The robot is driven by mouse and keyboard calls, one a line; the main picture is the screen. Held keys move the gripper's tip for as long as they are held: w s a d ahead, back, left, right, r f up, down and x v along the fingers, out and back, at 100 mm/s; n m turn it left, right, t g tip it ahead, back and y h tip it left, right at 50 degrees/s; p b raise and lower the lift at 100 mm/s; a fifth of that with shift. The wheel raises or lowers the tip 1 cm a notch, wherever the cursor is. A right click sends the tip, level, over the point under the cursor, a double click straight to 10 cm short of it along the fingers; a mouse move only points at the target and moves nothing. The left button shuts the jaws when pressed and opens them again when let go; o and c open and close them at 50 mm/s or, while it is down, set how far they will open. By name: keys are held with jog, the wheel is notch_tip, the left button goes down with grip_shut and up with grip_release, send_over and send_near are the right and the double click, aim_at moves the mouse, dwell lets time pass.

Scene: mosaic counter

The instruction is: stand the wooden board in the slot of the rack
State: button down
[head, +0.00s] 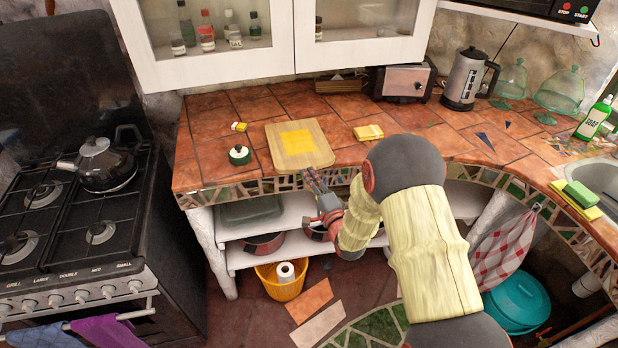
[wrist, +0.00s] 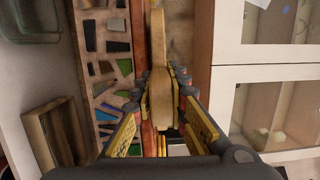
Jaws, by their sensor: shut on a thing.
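The wooden board (head: 285,160) is pale, with a yellow square on its upper face. It lies about flat at the front of the tiled counter; whether it touches the tiles I cannot tell. My gripper (head: 312,176) is at the board's near edge, by the counter's front. In the wrist view, my gripper (wrist: 160,85) is shut on the board (wrist: 158,50), which shows edge-on between the fingers. A low brown wooden piece (head: 343,86) at the back wall, left of the toaster, looks like the rack; its slot is too small to make out.
The toaster (head: 402,82) and kettle (head: 468,80) stand at the back. Wall cabinets (head: 210,40) hang above. Tiles behind the board are clear.

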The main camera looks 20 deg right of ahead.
jog(key=shift+f+b, duration=0.2)
jog(key=shift+b, duration=0.15)
dwell(0.4)
jog(key=c, duration=1.7)
grip_release()
jog(key=shift+c, duration=0.2)
jog(key=shift+o, duration=0.3)
jog(key=shift+f, duration=0.1)
jog(key=shift+s+f, duration=0.1)
jog(key=shift+f, duration=0.1)
jog(key=s+d, duration=0.2)
jog(key=s, duration=0.9)
jog(key=shift+s, duration=0.35)
